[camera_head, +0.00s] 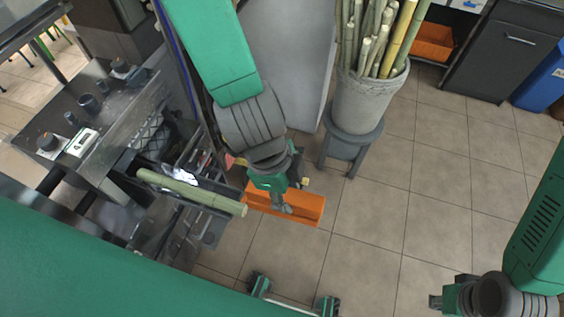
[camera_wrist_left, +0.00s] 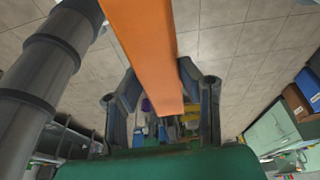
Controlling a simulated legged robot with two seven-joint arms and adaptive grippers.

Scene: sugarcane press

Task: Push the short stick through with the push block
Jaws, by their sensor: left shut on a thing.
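The short stick (camera_head: 190,190), a pale green cane piece, lies in the feed trough (camera_head: 208,238) of the metal press, its near end sticking out to the right. The orange push block (camera_head: 308,206) is just right of that end; I cannot tell whether they touch. My left gripper (camera_head: 282,200) is shut on the push block from above. In the left wrist view the block (camera_wrist_left: 148,45) runs between the two fingers of my left gripper (camera_wrist_left: 160,105). My right gripper (camera_head: 440,301) is at the bottom right, away from the press, its fingers too unclear to tell their opening.
The press (camera_head: 100,110) with knobs and a small display stands at the left. A grey bucket (camera_head: 365,105) of long canes stands on a stool (camera_head: 350,145) behind the left gripper. Dark cabinets (camera_head: 505,50) and a blue bin (camera_head: 545,85) are at the far right. Tiled floor between is clear.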

